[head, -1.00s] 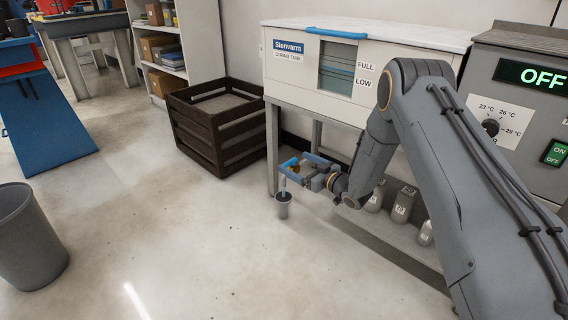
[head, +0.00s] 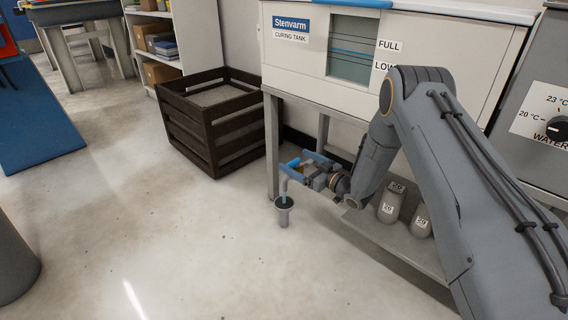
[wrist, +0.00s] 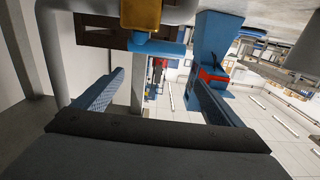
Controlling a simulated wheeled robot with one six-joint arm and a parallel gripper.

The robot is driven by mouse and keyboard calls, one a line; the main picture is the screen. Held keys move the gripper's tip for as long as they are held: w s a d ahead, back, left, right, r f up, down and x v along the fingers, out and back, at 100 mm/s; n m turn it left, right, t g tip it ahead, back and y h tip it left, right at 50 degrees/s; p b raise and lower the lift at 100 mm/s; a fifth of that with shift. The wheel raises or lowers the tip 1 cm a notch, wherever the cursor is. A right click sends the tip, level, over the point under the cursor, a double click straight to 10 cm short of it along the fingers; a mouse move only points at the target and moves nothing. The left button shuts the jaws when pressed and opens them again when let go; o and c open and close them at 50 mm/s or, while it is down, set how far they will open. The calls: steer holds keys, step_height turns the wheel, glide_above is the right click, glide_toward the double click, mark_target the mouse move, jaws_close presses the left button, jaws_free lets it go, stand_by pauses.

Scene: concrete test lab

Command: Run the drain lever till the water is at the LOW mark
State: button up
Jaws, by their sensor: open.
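The curing tank (head: 290,60) has a window (head: 352,68) with blue-green water behind it. Dark and blue lines cross its upper part. A FULL label (head: 389,45) and a LOW label (head: 383,66) sit right of the window; my arm partly covers LOW. I cannot tell the exact water level. My gripper (head: 301,168) is open under the tank's front. In the wrist view, a yellow part with a blue bar (wrist: 157,47), apparently the drain lever, lies just beyond my open fingers (wrist: 160,80).
A dark wooden crate (head: 205,135) stands left of the tank. A tank leg (head: 272,150) is close to my gripper. Grey weights (head: 391,203) stand on the low shelf at right. A grey bin (head: 12,262) is at lower left. The floor in the middle is clear.

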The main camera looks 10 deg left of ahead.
mark_target(293, 165)
steer(key=f+b, duration=0.1)
steer(key=w+f+b, duration=0.1)
steer(key=f, duration=0.1)
steer(key=f+b, duration=0.1)
steer(key=shift+w+f+b, duration=0.15)
steer(key=shift+w+b, duration=0.1)
steer(key=shift+b, duration=0.05)
steer(key=b+x, duration=0.3)
steer(key=x, duration=0.4)
steer(key=shift+w+a+b, duration=0.25)
steer(key=shift+a+b, duration=0.1)
steer(key=shift+b, duration=0.05)
steer(key=c, duration=1.5)
steer(key=shift+d, duration=0.1)
